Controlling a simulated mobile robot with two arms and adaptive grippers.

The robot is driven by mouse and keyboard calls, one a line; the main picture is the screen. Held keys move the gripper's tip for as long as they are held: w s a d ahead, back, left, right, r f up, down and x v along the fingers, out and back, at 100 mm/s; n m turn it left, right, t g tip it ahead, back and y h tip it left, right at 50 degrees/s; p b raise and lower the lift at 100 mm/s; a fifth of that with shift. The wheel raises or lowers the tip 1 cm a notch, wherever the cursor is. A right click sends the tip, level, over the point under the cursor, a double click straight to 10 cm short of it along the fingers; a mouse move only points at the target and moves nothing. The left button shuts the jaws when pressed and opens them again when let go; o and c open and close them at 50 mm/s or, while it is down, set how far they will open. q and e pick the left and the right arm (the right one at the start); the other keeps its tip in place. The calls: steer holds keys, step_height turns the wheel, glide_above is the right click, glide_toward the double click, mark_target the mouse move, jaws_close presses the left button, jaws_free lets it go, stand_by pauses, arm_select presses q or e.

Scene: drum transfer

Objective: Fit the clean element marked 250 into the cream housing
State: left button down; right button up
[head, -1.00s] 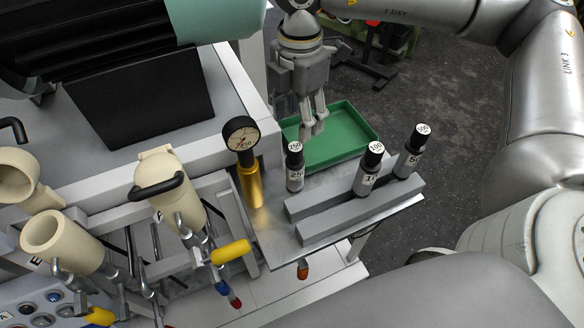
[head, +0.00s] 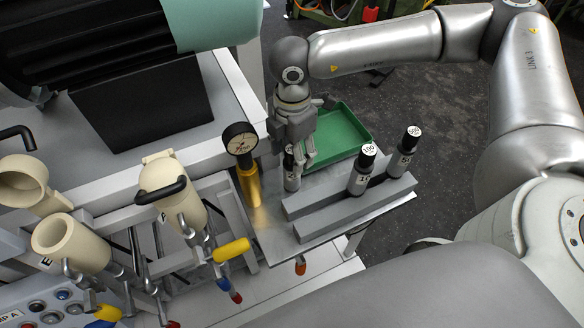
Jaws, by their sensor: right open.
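The element marked 250 (head: 291,182) stands upright on the metal shelf, left of the grey rack, its upper part partly covered by my right gripper. My right gripper (head: 305,164) points down at its top, with open fingers; whether they touch it I cannot tell. An open cream housing (head: 72,240) is at the lower left. A second cream housing with a black handle (head: 168,192) stands right of it. My left gripper is not in view.
Elements marked 100 (head: 362,172) and 500 (head: 404,155) stand in the grey rack (head: 340,215). A brass-stemmed pressure gauge (head: 240,142) rises close left of the 250 element. A green tray (head: 345,135) lies behind. Yellow-handled valves (head: 232,250) stick out in front.

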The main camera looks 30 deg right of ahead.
steer(key=shift+c, duration=0.4)
steer(key=shift+r, duration=0.1)
jaws_close()
